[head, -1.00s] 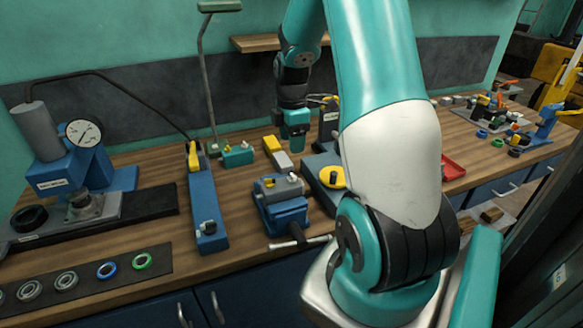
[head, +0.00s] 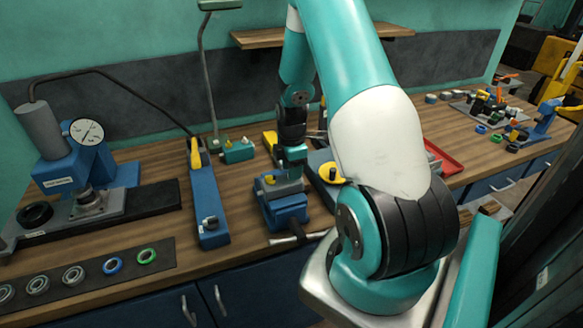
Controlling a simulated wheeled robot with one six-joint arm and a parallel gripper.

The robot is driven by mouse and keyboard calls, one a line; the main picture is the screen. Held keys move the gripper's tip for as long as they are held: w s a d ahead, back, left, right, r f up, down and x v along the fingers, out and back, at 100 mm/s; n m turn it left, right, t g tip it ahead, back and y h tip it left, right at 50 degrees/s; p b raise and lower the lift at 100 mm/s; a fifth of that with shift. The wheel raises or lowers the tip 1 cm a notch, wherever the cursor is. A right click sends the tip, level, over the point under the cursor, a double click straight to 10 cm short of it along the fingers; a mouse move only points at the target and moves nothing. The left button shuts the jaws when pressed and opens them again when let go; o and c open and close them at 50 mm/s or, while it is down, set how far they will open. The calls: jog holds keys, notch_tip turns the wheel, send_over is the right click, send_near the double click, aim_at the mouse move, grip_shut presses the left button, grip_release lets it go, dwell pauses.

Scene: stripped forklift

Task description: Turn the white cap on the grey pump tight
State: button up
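The grey pump (head: 281,188) sits in the jaws of the blue vise (head: 286,211) near the front edge of the bench, in the middle of the head view. A small yellow piece (head: 270,179) sticks up at its left. The white cap at the pump's right end is hidden behind my gripper (head: 292,174). My gripper points down over that right end, with its fingertips at or just above the cap. I cannot tell whether it touches the cap, or whether the fingers are open or shut.
A blue unit with a yellow lever (head: 207,205) stands left of the vise. A dark block with a yellow disc (head: 328,172) stands close on the right. A press (head: 62,165) and rings (head: 112,266) are farther left.

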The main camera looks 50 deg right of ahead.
jog(key=c, duration=0.5)
jog(key=shift+m, duration=0.3)
jog(key=m+b, duration=0.1)
jog(key=m, duration=0.2)
jog(key=shift+w, duration=0.1)
jog(key=m+b, duration=0.1)
jog(key=m, duration=0.4)
jog(key=shift+b, duration=0.35)
jog(key=m+b, duration=0.1)
jog(key=m, duration=1)
jog(key=shift+r+b, duration=0.1)
jog(key=shift+b, duration=0.3)
